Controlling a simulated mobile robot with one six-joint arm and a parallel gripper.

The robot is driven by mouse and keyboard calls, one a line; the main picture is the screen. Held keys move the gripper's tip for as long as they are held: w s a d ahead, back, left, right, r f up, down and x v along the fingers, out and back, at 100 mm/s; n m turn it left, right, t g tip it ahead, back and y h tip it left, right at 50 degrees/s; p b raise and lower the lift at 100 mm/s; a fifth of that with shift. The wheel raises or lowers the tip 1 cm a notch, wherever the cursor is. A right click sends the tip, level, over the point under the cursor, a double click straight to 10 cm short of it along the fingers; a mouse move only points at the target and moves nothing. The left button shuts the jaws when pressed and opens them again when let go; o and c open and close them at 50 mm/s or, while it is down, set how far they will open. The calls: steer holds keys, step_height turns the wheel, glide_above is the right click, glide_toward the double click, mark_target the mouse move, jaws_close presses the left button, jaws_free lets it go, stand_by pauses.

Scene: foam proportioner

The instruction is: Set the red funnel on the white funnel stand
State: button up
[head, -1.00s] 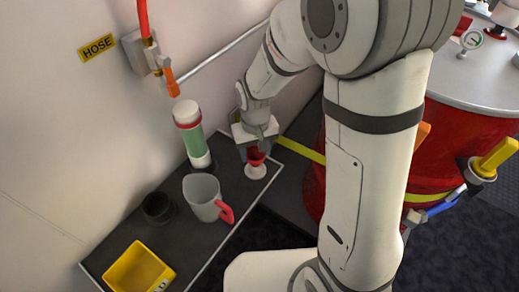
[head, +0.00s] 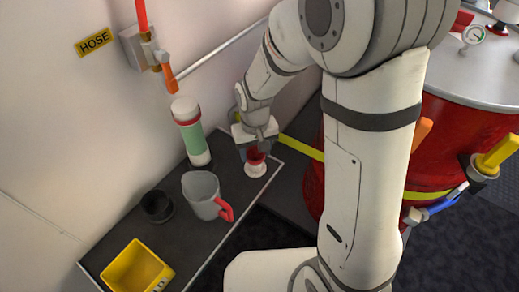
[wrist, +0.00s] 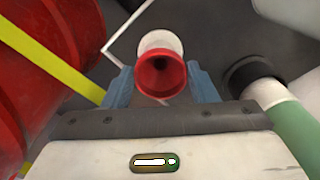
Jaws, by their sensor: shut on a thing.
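The red funnel (head: 255,157) is between the two fingers of my gripper (head: 257,146), at the right end of the dark shelf. In the wrist view the funnel (wrist: 160,72) has its wide mouth facing the camera, with a blue-grey finger on either side. My gripper (wrist: 161,84) is shut on it. The white funnel stand (head: 255,170) shows right below the funnel in the head view. In the wrist view the stand (wrist: 158,42) shows just beyond the funnel, partly covered by it. Whether the funnel's spout touches the stand is hidden.
The dark shelf (head: 185,240) also holds a green-and-white cylinder (head: 190,133), a grey jug (head: 202,190) with a red handle, a black cup (head: 157,206) and a yellow bin (head: 137,268). A red tank (head: 440,130) stands right of my arm.

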mark_target(256, 155)
steer(key=o, duration=0.7)
steer(key=shift+f, duration=0.1)
step_height(256, 155, up, 11)
steer(key=p, duration=0.8)
steer(key=shift+w+p, duration=0.1)
steer(key=shift+p, duration=0.3)
